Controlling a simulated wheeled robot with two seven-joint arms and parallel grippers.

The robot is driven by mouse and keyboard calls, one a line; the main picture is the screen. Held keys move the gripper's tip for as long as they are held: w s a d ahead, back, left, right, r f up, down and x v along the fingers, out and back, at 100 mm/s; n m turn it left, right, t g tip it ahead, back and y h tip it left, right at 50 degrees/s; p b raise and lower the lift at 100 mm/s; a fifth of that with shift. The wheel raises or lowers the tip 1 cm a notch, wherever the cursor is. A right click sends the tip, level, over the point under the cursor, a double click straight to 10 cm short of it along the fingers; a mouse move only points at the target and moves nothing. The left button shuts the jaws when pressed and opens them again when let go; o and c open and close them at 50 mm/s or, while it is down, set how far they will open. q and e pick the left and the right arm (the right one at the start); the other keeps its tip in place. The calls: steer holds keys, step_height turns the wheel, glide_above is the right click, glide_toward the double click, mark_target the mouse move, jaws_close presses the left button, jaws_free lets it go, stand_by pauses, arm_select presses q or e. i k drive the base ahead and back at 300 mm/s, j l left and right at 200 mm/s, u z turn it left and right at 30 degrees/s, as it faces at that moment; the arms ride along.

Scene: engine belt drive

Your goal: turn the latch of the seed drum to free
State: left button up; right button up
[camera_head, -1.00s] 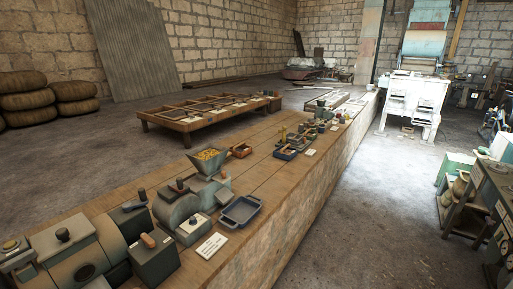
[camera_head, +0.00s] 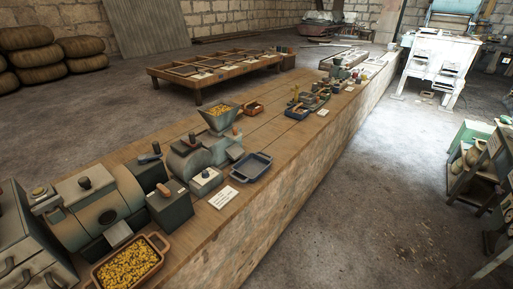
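A grey-green machine with a rounded, drum-like body (camera_head: 98,212) stands at the near left of the long wooden bench. It looks like the seed drum, though I cannot be sure. A lever with a dark grip (camera_head: 151,156) shows behind the box. I cannot tell which part is the latch, or how it is turned. A tray of yellow grains (camera_head: 128,262) sits in front of the drum. Neither gripper is in view.
The bench (camera_head: 262,150) runs diagonally to the back right. A drawer cabinet (camera_head: 30,255) is at the lower left. The floor right of the bench (camera_head: 370,190) is mostly clear.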

mark_target(49, 206)
steer(key=u, duration=1.75)
